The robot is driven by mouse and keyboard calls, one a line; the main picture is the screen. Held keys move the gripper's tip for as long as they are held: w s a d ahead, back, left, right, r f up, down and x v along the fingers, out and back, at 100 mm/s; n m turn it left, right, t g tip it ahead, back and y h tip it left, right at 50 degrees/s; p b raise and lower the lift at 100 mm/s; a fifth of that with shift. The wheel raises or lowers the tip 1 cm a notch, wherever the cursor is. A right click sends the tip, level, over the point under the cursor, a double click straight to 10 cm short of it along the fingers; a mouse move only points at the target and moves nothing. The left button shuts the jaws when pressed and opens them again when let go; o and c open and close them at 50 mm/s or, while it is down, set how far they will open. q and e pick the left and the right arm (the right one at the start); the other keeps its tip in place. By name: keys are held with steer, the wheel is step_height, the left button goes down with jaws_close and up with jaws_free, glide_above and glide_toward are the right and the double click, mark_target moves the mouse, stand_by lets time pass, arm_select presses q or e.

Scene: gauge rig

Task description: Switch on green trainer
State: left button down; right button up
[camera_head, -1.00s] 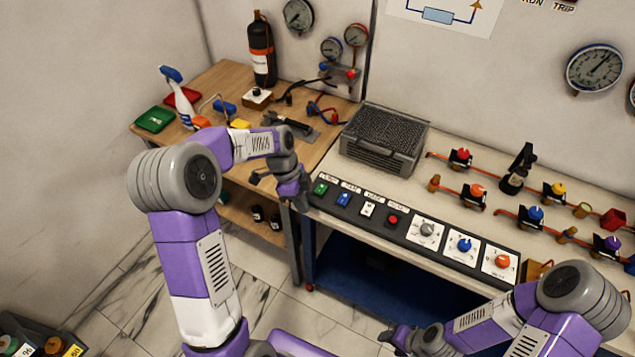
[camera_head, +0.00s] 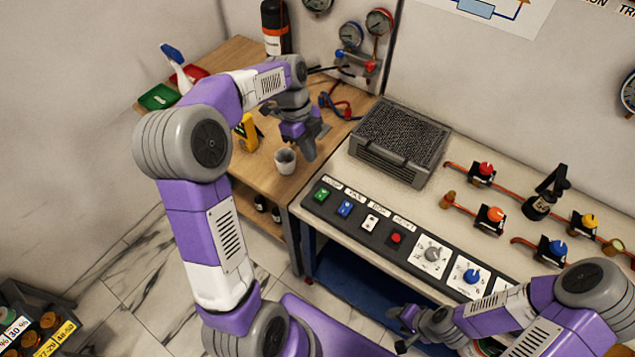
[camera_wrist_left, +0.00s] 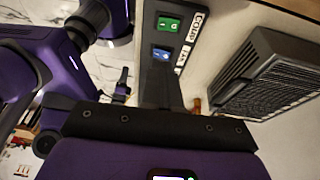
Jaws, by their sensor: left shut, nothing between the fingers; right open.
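The green rocker switch (camera_head: 322,195) is at the left end of the black panel strip along the bench's front edge. It also shows near the top of the left wrist view (camera_wrist_left: 168,25), beside a blue switch (camera_wrist_left: 161,54). Which way its rocker is tipped is too small to tell. My left gripper (camera_head: 309,152) is shut and empty, with its fingers above and behind the green switch in the head view, apart from it. Its dark fingers (camera_wrist_left: 160,88) also show in the wrist view. My right gripper (camera_head: 405,328) is open and empty, low in front of the bench.
Right of the green switch are the blue switch (camera_head: 345,209), a white switch (camera_head: 370,223), a red button (camera_head: 396,238) and dials (camera_head: 432,254). A grey grilled box (camera_head: 400,140) stands behind the panel. A grey cup (camera_head: 285,161) stands on the wooden table beside my left gripper.

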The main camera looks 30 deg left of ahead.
arm_select(q)
steer(key=b, duration=0.3)
glide_above(320, 198)
steer(key=a, duration=0.1)
steer(key=f, duration=1.2)
steer(key=shift+w+f, duration=0.15)
steer(key=shift+w, duration=0.05)
steer(key=shift+f, duration=0.65)
arm_select(e)
steer(key=shift+w+f, duration=0.15)
steer(key=shift+f, duration=1.4)
